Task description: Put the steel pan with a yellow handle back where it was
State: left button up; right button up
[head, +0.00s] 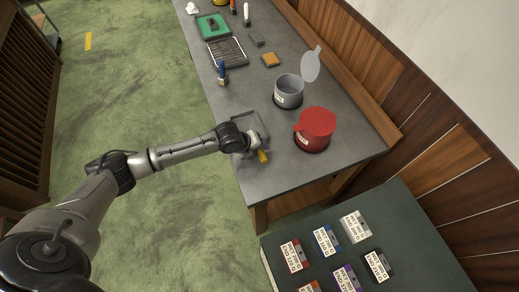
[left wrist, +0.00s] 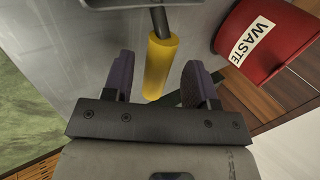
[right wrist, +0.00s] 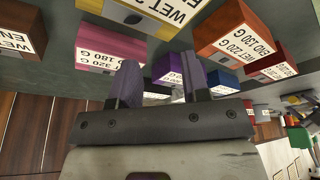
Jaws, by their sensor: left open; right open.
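The steel pan (head: 252,118) lies on the grey bench near its front edge, and its yellow handle (head: 263,156) points toward the bench's near end. My left gripper (head: 253,151) is at the handle. In the left wrist view the yellow handle (left wrist: 161,66) stands between the two spread fingers of the left gripper (left wrist: 158,82), with gaps at its sides; only the pan's edge (left wrist: 130,3) shows at the top. My right gripper (right wrist: 160,82) is open and empty, facing labelled blocks; it is not seen in the head view.
A red WASTE pot (head: 316,125) stands right of the pan, with a grey lidded pot (head: 289,91) behind it. A blue-handled brush (head: 222,74), a slotted tray (head: 227,52) and a green mat (head: 212,27) lie farther back. Labelled blocks (head: 326,240) sit on a dark green surface (head: 410,220).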

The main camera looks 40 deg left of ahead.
pick_arm(q)
jog(key=v, duration=1)
jog(key=s+d+f+n, duration=0.2)
jog(key=s+d+n, duration=0.3)
jog(key=s+d, duration=0.1)
jog(key=s+d+f+n, duration=0.3)
jog(key=s+d+n, duration=0.1)
jog(key=s+d, duration=0.25)
jog(key=s+a+n+g+y, duration=0.2)
jog(key=s+a+n+y, duration=0.1)
jog(key=s+n, duration=1)
jog(key=shift+s+a+p, duration=0.2)
jog(key=shift+a+p, duration=0.2)
jog(key=shift+p, duration=0.05)
jog(key=shift+f, duration=0.15)
